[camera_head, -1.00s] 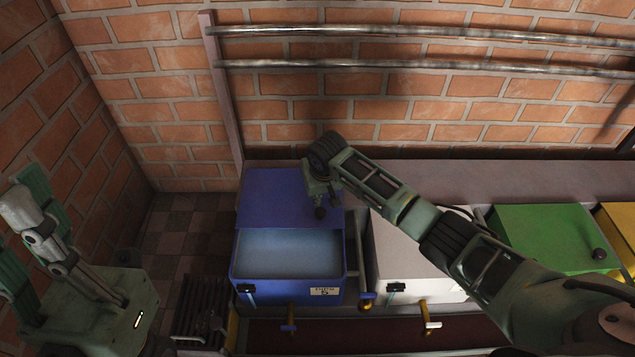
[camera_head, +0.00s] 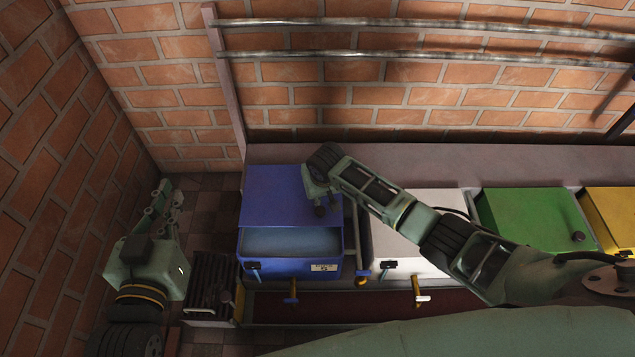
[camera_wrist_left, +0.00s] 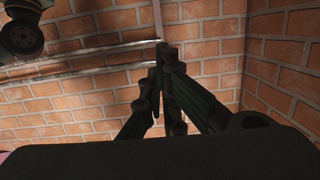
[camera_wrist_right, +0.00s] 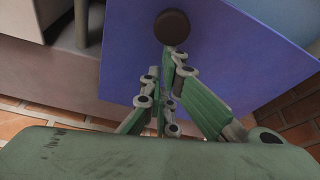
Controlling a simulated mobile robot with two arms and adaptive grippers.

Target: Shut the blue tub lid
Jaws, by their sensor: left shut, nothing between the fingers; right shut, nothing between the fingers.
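The blue tub (camera_head: 290,267) stands at the left end of the row, with its blue lid (camera_head: 275,195) over the rear part. The front part is open and shows a pale blue inside (camera_head: 290,241). My right arm reaches in from the right to the lid's right side; its fingers are hard to make out in the head view. In the right wrist view my right gripper (camera_wrist_right: 166,68) is shut and empty, close below a round brown knob (camera_wrist_right: 172,27) on the blue lid. Contact is unclear. My left gripper (camera_head: 168,192) is shut and empty, left of the tub.
A white tub (camera_head: 440,262), a green tub (camera_head: 530,220) and a yellow tub (camera_head: 612,215) stand to the right. A dark ribbed box (camera_head: 212,283) is left of the blue tub. The brick wall (camera_head: 430,95) carries two metal pipes (camera_head: 420,55) behind the row.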

